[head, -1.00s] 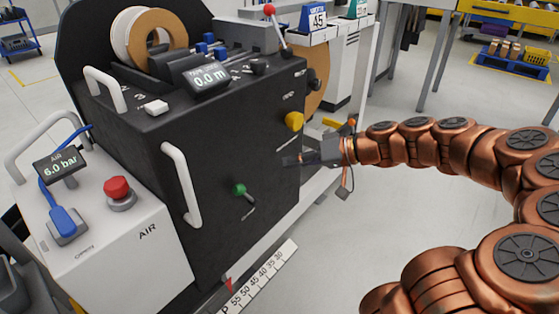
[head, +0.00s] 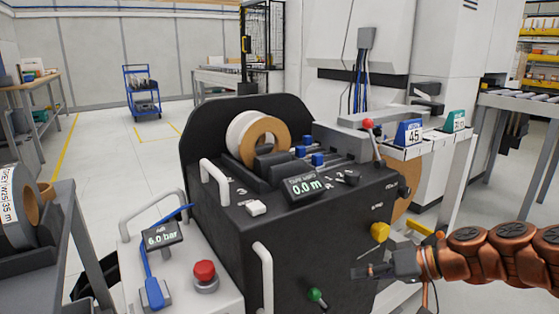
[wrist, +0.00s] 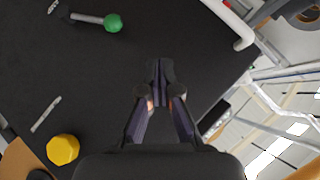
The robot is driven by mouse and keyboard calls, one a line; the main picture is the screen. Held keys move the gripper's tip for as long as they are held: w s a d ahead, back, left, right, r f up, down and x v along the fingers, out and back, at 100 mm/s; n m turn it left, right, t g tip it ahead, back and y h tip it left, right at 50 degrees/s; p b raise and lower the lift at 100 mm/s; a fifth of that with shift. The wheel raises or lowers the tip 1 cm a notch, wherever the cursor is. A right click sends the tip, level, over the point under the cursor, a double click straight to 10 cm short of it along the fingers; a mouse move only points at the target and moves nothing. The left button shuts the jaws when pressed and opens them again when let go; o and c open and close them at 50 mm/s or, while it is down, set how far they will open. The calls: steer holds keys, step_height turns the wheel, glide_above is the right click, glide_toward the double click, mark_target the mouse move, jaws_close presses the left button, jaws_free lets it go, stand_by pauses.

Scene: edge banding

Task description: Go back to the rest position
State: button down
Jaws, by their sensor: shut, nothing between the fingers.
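My gripper (head: 372,271) is at the lower right in the head view, in front of the black machine's front panel (head: 285,262). In the wrist view, my gripper (wrist: 160,70) has its fingers together with nothing between them, and the dark panel is behind them. A green-knobbed lever (wrist: 112,23) is at the upper left there, and a yellow knob (wrist: 62,149) is at the lower left. In the head view, the green knob (head: 315,295) is below and left of my gripper, and the yellow knob (head: 380,231) is just above it.
A white air unit (head: 200,290) with a red button (head: 204,272) stands left of the machine. A red-tipped lever (head: 368,125) stands at the machine's top right. A grey bench (head: 65,215) is at the left, and a blue cart (head: 142,92) stands farther back on open floor.

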steer(key=s+a+r+n+g+h+p, duration=0.1)
steer(key=s+a+r+g+h+p, duration=0.2)
steer(key=s+r+p, duration=0.5)
steer(key=s+a+r+g+h+p, duration=0.2)
steer(key=s+a+r+p, duration=0.4)
steer(key=p, duration=0.3)
steer(key=s+d+r+m+g+h+p, duration=0.1)
steer(key=s+d+r+h+p, duration=0.2)
steer(key=s+r+p, duration=0.4)
steer(key=s+d+r+m+h+p, duration=0.2)
steer(key=s+d+r+p, duration=0.3)
steer(key=p, duration=0.5)
step_height(320, 180, up, 4)
steer(key=shift+s+d+f+g+h+p, duration=0.15)
steer(key=shift+s+d+g+h+p, duration=0.2)
steer(key=shift+s, duration=0.6)
